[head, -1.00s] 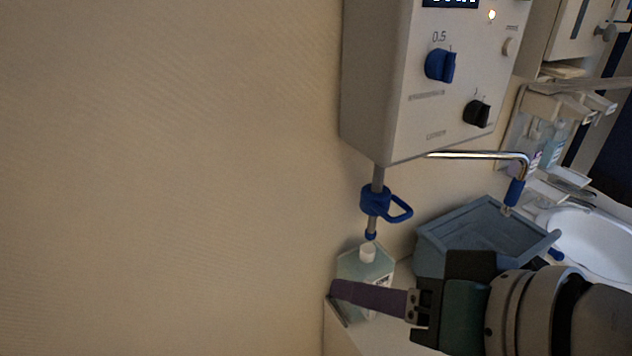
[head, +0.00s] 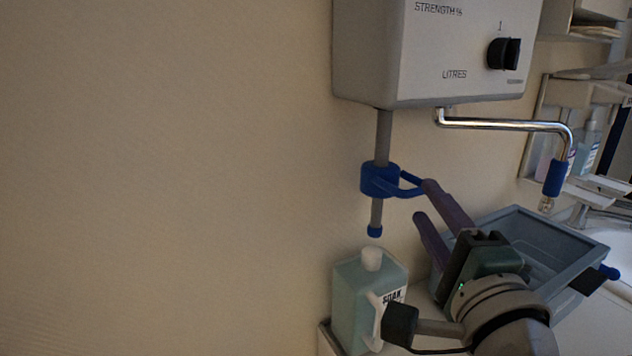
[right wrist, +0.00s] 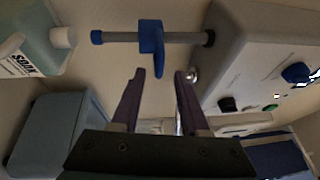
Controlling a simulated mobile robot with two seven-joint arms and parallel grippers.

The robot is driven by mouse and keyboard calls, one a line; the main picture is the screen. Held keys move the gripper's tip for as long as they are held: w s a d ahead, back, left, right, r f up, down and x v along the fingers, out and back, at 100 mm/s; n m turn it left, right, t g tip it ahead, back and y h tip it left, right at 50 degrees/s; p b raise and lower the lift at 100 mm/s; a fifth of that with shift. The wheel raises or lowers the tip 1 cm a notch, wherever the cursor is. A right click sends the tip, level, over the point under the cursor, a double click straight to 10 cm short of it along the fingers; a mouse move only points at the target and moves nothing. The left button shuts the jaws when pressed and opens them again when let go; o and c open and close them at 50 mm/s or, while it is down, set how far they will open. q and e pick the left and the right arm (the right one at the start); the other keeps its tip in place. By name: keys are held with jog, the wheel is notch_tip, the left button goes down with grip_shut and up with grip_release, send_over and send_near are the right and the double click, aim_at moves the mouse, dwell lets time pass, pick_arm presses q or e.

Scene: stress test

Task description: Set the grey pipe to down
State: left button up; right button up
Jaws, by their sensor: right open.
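The grey pipe (head: 383,138) hangs upright from the underside of the pale dispenser box (head: 372,55), with a blue tip at its lower end. A blue collar with a side handle (head: 380,180) is around it. The pipe's tip is above a green-tinted bottle (head: 350,290) with a white cap, apart from it. My right gripper (head: 425,200) is open, its purple fingers reaching to the handle's free end. In the right wrist view the handle (right wrist: 151,38) points in between the open fingertips (right wrist: 160,75); whether they touch it I cannot tell. My left gripper is out of view.
A chrome spout (head: 500,124) with a blue end runs right from the box. A blue-grey bin (head: 525,225) stands behind my right gripper, with a sink (head: 610,245) at far right. The wall on the left is bare.

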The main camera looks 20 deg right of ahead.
aim_at(419, 192)
jog(key=shift+x, duration=2.35)
jog(key=shift+c, duration=0.2)
grip_shut()
jog(key=shift+r, duration=0.1)
